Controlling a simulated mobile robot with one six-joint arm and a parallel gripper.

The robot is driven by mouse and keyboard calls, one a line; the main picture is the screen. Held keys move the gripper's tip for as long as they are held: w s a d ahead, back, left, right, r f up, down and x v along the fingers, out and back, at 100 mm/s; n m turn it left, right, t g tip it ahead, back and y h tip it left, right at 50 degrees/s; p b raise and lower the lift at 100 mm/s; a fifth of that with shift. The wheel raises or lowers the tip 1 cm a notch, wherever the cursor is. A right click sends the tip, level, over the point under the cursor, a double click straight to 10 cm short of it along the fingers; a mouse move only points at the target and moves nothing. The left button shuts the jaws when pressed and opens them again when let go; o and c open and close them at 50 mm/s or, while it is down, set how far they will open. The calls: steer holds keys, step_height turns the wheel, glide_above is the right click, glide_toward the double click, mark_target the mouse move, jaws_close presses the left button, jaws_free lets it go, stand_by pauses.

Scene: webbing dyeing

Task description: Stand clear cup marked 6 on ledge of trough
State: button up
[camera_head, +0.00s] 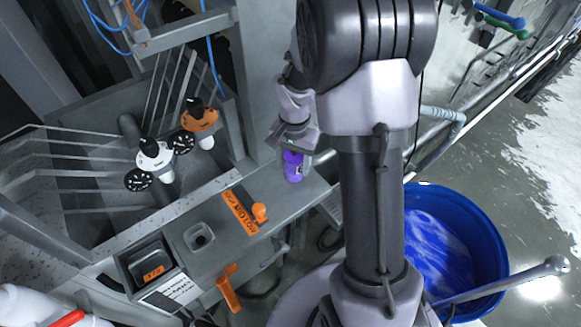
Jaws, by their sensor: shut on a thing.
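My gripper (291,150) is in the upper middle of the head view, pointing down, its fingers mostly hidden by my wrist. It is shut on a clear cup (293,171) that shows purple inside. The cup looks upright, and its upper part is hidden by the gripper. Any mark on it is too small to read. It is over the right end of the grey ledge (278,207) of the trough. I cannot tell whether its base touches the ledge.
An orange lettered strip (240,212) and an orange knob (260,212) are on the ledge, left of the cup. An orange handle (229,288) sticks out in front. White and orange valves (154,155) stand behind left. A blue tub (455,245) is on the floor at right.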

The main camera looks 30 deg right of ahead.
steer(key=f, duration=0.2)
steer(key=w+f, duration=0.1)
steer(key=shift+a+f, duration=0.2)
steer(key=shift+a, duration=0.05)
steer(key=shift+w+f, duration=0.1)
steer(key=shift+f+b, duration=0.15)
steer(key=shift+b, duration=0.25)
steer(key=o, duration=1.6)
